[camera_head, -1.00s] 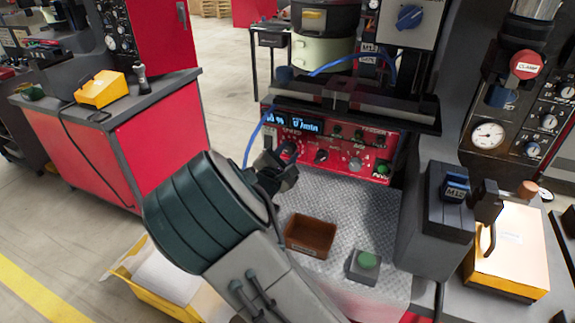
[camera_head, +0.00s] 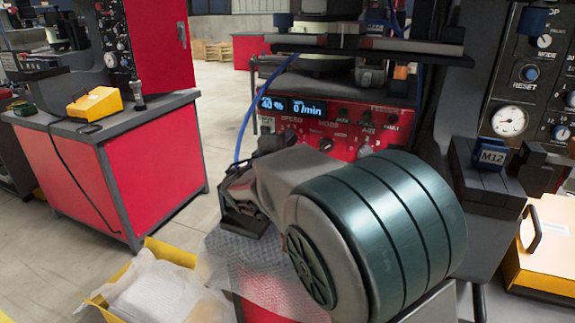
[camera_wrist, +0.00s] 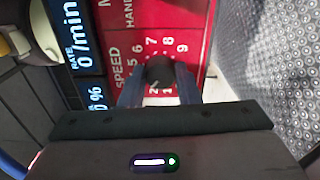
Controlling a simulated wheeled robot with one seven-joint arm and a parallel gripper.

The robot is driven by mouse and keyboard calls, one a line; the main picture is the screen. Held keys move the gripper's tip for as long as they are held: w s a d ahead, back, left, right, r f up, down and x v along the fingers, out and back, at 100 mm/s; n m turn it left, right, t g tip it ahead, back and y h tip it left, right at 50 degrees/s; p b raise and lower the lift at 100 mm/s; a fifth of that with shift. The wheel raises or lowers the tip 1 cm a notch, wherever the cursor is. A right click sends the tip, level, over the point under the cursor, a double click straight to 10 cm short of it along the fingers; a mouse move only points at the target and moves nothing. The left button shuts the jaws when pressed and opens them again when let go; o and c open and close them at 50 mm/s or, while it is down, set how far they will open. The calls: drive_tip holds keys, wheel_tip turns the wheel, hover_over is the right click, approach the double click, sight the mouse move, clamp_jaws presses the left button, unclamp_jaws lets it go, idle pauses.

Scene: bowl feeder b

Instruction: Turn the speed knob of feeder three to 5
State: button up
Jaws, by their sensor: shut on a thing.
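The speed knob (camera_wrist: 160,70) is a small dark knob on the red control panel (camera_wrist: 126,15). A ring of white numbers and the word SPEED show around it in the wrist view. My gripper (camera_wrist: 160,86) is shut on the knob, one finger on each side. The knob's pointer is too dark and covered to read. The display (camera_wrist: 80,40) beside it shows a rate of 0 /min; in the head view the display (camera_head: 293,107) also seems to read 40 %. In the head view my arm covers part of the panel (camera_head: 342,148) and most of the gripper.
Other small knobs sit right of the speed knob on the panel. A patterned metal plate (camera_head: 225,255) lies below, mostly behind my arm. An open yellow carton (camera_head: 172,252) is low left.

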drive_tip(key=m+b, duration=0.3)
drive_tip(key=b, duration=0.3)
drive_tip(key=m+b, duration=0.3)
drive_tip(key=b, duration=0.4)
drive_tip(key=m+b, duration=0.4)
drive_tip(key=b, duration=0.2)
drive_tip(key=shift+f+b, duration=0.3)
drive_tip(key=shift+b, duration=0.1)
drive_tip(key=shift+a+r+m+b, duration=0.1)
drive_tip(key=shift+r+m+b, duration=0.1)
drive_tip(key=shift+m+b, duration=0.85)
drive_tip(key=shift+m, duration=0.35)
drive_tip(key=o, duration=1)
